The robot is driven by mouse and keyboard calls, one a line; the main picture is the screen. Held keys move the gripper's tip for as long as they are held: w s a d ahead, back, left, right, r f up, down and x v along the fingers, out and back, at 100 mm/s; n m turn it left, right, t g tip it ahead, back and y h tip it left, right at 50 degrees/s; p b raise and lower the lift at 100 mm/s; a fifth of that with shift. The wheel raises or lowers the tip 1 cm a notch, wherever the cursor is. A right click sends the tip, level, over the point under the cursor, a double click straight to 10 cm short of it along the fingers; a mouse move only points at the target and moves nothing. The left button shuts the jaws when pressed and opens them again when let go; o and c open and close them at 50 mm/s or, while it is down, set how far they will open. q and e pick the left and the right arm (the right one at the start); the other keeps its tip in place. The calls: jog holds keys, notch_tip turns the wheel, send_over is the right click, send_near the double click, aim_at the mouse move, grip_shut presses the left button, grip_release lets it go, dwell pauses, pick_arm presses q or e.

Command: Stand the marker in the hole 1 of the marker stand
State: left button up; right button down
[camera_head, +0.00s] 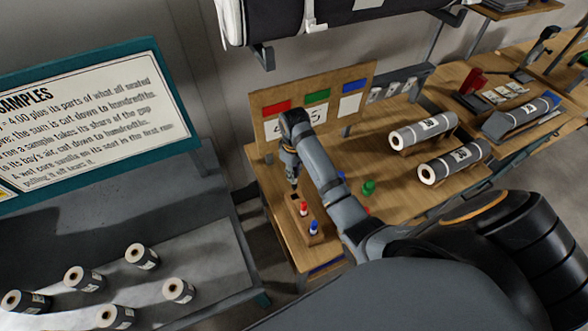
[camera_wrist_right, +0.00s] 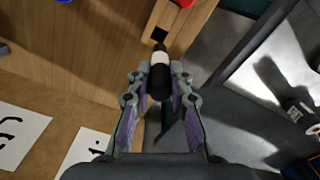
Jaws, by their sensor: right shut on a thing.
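The marker (camera_wrist_right: 160,58), dark with a white band, is held between the fingers of my right gripper (camera_wrist_right: 160,76). In the head view my right gripper (camera_head: 292,174) points down over the far end of the wooden marker stand (camera_head: 318,240). In the right wrist view the marker's far end lies just short of a dark square hole in the stand (camera_wrist_right: 164,14); whether it touches cannot be told. A red marker (camera_head: 304,207) and a blue marker (camera_head: 313,227) stand upright in the stand. My left gripper is not in view.
A green item (camera_head: 368,187) stands on the wooden table right of my forearm. Behind is a board with coloured labels (camera_head: 317,97). Grey rolls (camera_head: 424,132) lie farther right. A sample bench with small rolls (camera_head: 142,255) and a sign (camera_head: 90,115) are left, across a gap.

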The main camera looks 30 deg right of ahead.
aim_at(294, 188)
jog(key=shift+d+f+b, duration=0.1)
jog(key=shift+f+b, duration=0.35)
jog(key=shift+f, duration=1.2)
jog(key=shift+p, duration=0.6)
jog(key=shift+r+p, duration=0.1)
jog(key=shift+p, duration=0.4)
jog(key=shift+f+b, duration=1.4)
jog(key=shift+f, duration=1.95)
jog(key=c, duration=1.1)
grip_release()
jog(key=shift+c, duration=0.2)
